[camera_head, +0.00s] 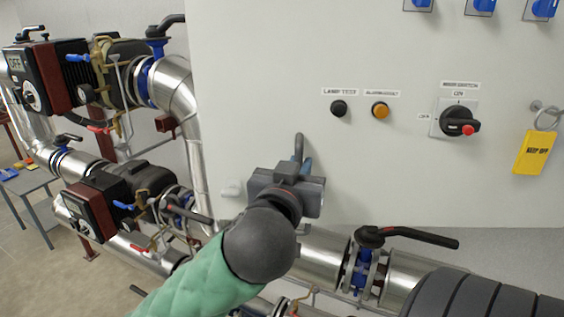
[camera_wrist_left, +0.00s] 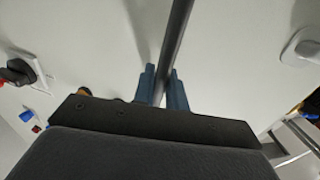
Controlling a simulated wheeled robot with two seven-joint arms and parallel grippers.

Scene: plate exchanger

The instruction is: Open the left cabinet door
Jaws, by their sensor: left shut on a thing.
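The cabinet door is a broad off-white panel (camera_head: 260,70) filling the middle and right of the head view. A grey bar handle (camera_head: 298,146) stands on its lower left part. My left gripper (camera_head: 305,166) is at this handle, with its blue fingertips mostly hidden behind its own body. In the left wrist view the handle (camera_wrist_left: 180,32) shows as a dark bar running between the two blue fingers (camera_wrist_left: 163,88), which are shut on it. I cannot tell whether the door stands slightly ajar. My right gripper is not in view.
The panel carries a black button (camera_head: 339,108), an orange button (camera_head: 380,110), a rotary switch (camera_head: 460,122) and a yellow tag (camera_head: 534,153). Pipes with pumps (camera_head: 105,205) stand at the left. A valve with a black lever (camera_head: 410,236) lies below the cabinet.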

